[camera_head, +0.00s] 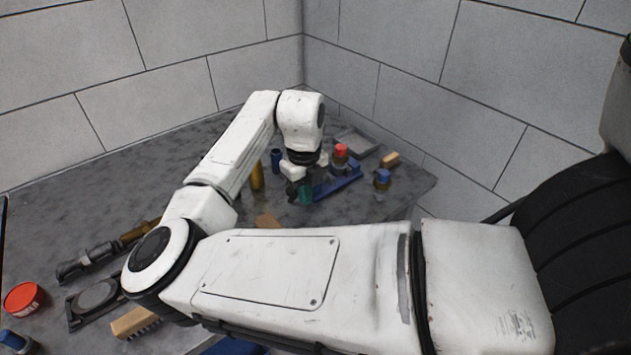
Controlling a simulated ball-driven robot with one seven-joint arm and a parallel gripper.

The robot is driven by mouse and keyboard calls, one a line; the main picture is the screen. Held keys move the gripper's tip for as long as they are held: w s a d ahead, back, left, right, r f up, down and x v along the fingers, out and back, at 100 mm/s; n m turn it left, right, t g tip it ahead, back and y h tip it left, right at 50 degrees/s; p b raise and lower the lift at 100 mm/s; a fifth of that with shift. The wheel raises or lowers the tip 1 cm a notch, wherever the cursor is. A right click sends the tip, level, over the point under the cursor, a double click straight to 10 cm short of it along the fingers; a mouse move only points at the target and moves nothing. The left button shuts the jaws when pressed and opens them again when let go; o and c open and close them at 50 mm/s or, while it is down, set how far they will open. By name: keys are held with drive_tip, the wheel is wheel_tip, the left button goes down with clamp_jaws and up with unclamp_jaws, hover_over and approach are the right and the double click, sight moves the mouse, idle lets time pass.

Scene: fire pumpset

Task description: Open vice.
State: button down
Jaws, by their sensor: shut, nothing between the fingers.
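A blue tool with a long flat body (338,181), which looks like the vice, lies on the grey worktop near the far corner. My gripper (293,192) points down at its left end, with its dark fingers shut and empty. The fingers are close to a small green part (306,196) there; I cannot tell whether they touch it. The wrist hides part of the vice's left end, and how far the jaws stand apart cannot be made out.
A red-capped item (341,152) stands behind the vice, a blue-capped one (382,178) to its right. A brass cylinder (257,176) and dark blue cylinder (277,160) stand left. A red tin (24,298), hose nozzle (90,262) and brush (136,322) lie front left. Tiled walls close the corner.

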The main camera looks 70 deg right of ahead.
sight(288, 188)
drive_tip(key=shift+w, duration=0.2)
drive_tip(key=shift+w+a, duration=0.35)
drive_tip(key=shift+w, duration=0.7)
drive_tip(key=shift+w+d+b, duration=0.1)
drive_tip(key=shift+w+b, duration=0.25)
drive_tip(key=shift+w, duration=0.45)
drive_tip(key=shift+w+d, duration=0.1)
drive_tip(key=shift+w, duration=0.15)
drive_tip(key=shift+s, duration=0.2)
